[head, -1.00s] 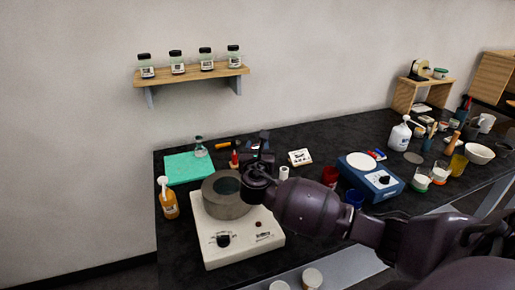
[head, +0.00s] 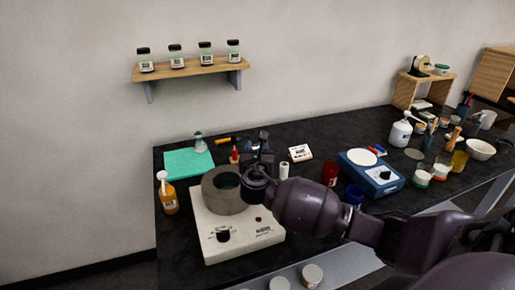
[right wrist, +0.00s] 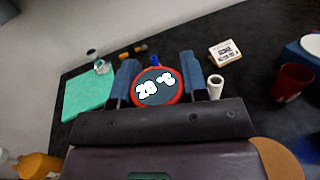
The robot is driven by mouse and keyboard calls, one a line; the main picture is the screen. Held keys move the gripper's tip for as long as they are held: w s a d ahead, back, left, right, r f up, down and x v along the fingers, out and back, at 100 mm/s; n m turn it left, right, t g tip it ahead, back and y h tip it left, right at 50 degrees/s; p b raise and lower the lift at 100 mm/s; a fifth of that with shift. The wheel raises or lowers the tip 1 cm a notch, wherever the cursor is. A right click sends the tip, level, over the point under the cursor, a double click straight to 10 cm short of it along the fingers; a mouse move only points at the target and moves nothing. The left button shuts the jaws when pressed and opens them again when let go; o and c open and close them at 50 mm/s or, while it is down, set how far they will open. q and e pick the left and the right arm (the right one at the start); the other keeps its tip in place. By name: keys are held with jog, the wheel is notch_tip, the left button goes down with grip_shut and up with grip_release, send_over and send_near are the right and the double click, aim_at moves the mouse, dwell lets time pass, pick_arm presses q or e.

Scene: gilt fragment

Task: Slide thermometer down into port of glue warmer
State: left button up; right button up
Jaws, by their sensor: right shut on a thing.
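The glue warmer (head: 208,248) is a white box with a dark knob and a grey round pot (head: 223,206) on top, open in the middle. My right gripper (head: 258,160) is at the pot's right rear side in the head view. In the right wrist view my right gripper (right wrist: 158,85) is shut on the thermometer (right wrist: 155,87), a round dark dial with a red rim reading 20 °C, between its two blue-grey fingers. The thermometer's stem and the port are hidden, so I cannot tell whether the stem is in the port. My left gripper is not in view.
A green mat (head: 188,163) lies behind the warmer, and an orange bottle (head: 168,196) stands to its left. A white cylinder (head: 284,170), a red cup (head: 330,174) and a blue scale (head: 370,177) stand to the right. Two jars are near the front edge.

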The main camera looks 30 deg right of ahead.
jog(key=shift+f+b, duration=0.9)
jog(key=shift+f, duration=1)
jog(key=o, duration=1)
jog(key=v, duration=1)
jog(key=shift+s+a, duration=0.2)
jog(key=shift+s, duration=0.1)
